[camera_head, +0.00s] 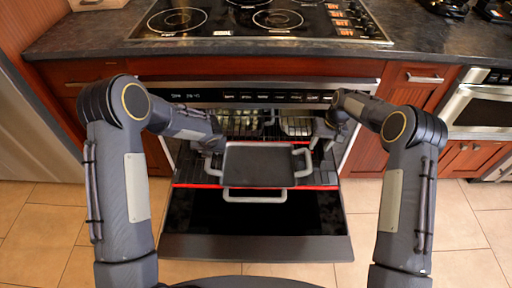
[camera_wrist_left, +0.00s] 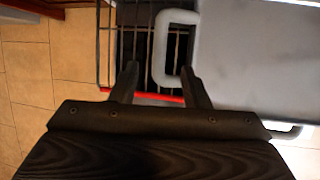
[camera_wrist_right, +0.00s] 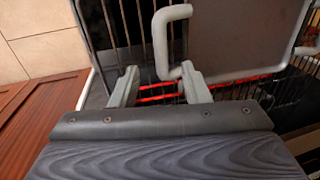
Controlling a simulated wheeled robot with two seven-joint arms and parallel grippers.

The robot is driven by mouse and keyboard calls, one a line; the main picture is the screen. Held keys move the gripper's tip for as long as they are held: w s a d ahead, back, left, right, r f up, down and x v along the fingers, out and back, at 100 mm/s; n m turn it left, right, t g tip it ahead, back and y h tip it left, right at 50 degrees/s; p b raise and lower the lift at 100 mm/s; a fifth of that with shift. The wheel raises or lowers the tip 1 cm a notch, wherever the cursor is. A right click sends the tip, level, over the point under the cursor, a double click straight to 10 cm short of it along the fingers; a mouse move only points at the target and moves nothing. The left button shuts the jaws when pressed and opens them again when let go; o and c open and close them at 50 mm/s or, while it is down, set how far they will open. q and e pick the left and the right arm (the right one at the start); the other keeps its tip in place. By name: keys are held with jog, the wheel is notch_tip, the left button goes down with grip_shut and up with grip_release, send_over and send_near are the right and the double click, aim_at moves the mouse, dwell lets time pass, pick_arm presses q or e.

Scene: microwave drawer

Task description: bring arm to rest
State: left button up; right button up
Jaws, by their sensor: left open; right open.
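A dark tray (camera_head: 260,166) with grey loop handles rests on the pulled-out rack of the open oven. My left gripper (camera_head: 213,148) is at the tray's left handle. In the left wrist view my left gripper (camera_wrist_left: 160,70) is open, with the handle's loop (camera_wrist_left: 161,45) showing between and beyond its fingers. My right gripper (camera_head: 322,136) is at the tray's right side. In the right wrist view my right gripper (camera_wrist_right: 159,70) is open, with the end of the handle (camera_wrist_right: 159,42) near its right finger. I cannot tell whether either gripper touches its handle.
The oven door (camera_head: 255,246) is folded down below the rack, which has a red front edge (camera_head: 322,187). A cooktop (camera_head: 250,20) is set in the dark counter above. Wooden cabinets (camera_head: 408,92) flank the oven. A steel appliance (camera_head: 482,105) stands at the right.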

jog(key=shift+r, duration=0.15)
dwell(0.3)
